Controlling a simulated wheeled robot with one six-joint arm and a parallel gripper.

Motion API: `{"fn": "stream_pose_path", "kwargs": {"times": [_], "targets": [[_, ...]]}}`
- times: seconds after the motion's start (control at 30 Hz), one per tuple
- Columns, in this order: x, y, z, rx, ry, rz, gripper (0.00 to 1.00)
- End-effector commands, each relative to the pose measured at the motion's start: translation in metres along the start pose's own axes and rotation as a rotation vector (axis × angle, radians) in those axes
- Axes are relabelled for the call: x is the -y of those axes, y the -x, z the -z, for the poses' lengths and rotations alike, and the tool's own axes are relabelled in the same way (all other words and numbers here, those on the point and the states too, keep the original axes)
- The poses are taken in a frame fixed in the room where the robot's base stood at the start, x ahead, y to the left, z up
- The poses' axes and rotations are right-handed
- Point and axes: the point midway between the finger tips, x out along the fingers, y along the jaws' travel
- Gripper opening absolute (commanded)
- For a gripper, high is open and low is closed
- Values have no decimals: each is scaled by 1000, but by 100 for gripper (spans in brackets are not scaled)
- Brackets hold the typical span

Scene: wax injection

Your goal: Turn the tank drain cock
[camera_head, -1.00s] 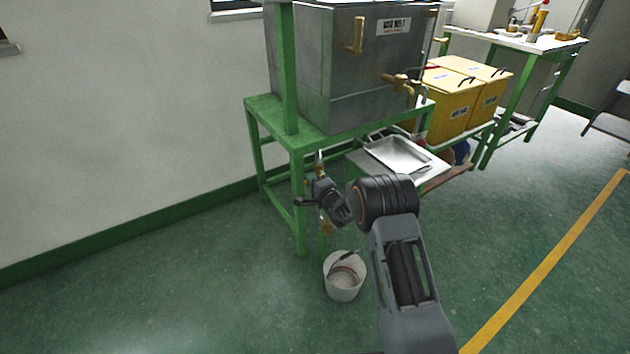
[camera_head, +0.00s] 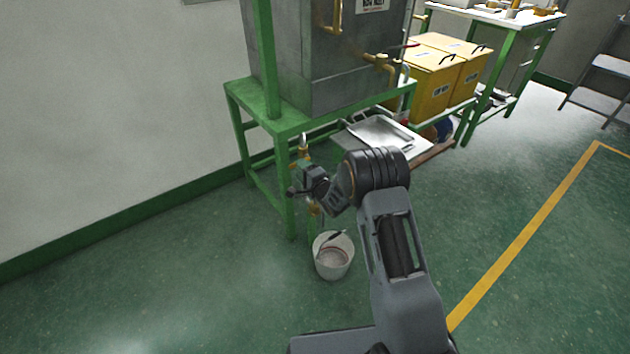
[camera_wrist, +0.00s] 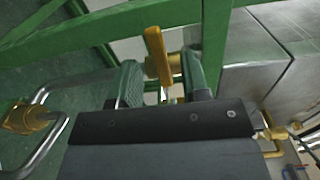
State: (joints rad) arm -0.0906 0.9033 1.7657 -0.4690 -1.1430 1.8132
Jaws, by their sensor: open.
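The grey metal tank (camera_head: 345,75) stands on a green frame. Below it, brass drain fittings (camera_head: 303,143) run down beside the near frame leg, partly hidden by my gripper (camera_head: 303,188). In the wrist view, a yellow-brass cock handle (camera_wrist: 157,52) stands between the two fingertips of my gripper (camera_wrist: 162,66). The fingers are open, one on each side of the handle, with a gap visible at the left. Whether the right finger touches it I cannot tell.
A white bucket (camera_head: 333,262) stands on the floor under the drain. The green frame (camera_head: 283,190) is close beside my gripper. A metal tray (camera_head: 380,132) lies on a low shelf and yellow boxes (camera_head: 435,85) stand behind. Floor at the left is clear.

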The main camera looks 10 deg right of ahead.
Motion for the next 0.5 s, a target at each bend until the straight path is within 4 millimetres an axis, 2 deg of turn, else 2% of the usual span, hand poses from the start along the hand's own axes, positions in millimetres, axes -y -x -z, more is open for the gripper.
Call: {"fn": "stream_pose_path", "kwargs": {"times": [0.03, 0.2, 0.5], "targets": [[4, 12, 1, -3, -1, -2, 43], [3, 47, 0, -3, -2, -2, 43], [1, 90, 0, -1, -2, 0, 43]]}}
